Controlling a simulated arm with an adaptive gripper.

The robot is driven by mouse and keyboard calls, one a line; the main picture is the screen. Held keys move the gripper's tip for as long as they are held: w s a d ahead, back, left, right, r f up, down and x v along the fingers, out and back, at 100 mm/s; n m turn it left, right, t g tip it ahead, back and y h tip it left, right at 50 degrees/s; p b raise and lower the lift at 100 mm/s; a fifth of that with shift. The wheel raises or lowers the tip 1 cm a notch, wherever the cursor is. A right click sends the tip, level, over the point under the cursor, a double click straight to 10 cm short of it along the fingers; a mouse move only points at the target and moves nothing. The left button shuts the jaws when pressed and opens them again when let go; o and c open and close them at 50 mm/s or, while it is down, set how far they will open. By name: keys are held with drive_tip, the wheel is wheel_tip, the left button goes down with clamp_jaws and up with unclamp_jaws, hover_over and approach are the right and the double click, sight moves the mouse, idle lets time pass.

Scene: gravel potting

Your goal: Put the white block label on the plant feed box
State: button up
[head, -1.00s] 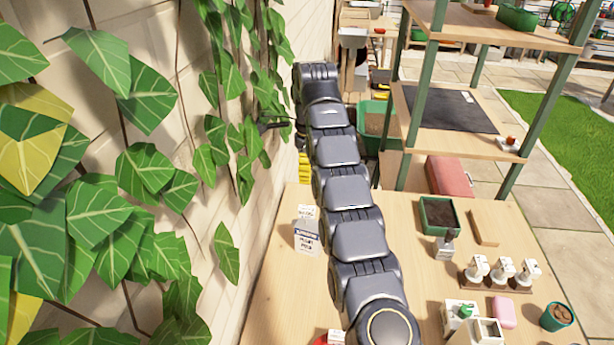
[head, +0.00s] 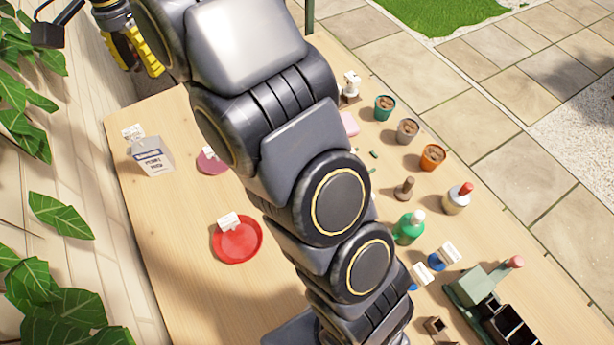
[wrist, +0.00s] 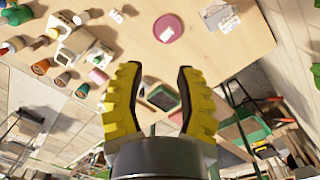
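Other white labels stand on the red saucer (head: 238,243) and the pink saucer (head: 209,162). My gripper (wrist: 159,68) is open and empty, its yellow fingers apart. It also shows in the head view (head: 143,58), beyond the box and above the table's far end. The box (wrist: 216,13) is at the wrist view's top.
My arm crosses the head view and hides the middle of the table. Pots (head: 408,130), a green bottle (head: 409,228) and a dark green tray (head: 490,300) stand along the right side. Bare wood surrounds the saucers. Ivy and a wall border the left.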

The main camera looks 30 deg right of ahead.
drive_tip(key=s+d+f+n, duration=0.1)
drive_tip(key=s+d+n, duration=0.2)
drive_tip(key=s, duration=0.7)
drive_tip(key=s+d+f+n, duration=0.1)
drive_tip(key=s+d+n, duration=0.2)
drive_tip(key=s, duration=0.8)
drive_tip(key=s+d+f+n, duration=0.2)
drive_tip(key=s+d+n, duration=0.1)
drive_tip(key=s, duration=0.8)
drive_tip(key=shift+d+n+g, duration=0.2)
drive_tip(key=shift+n+g, duration=0.2)
drive_tip(key=shift+n, duration=0.4)
drive_tip(key=shift+f, duration=0.1)
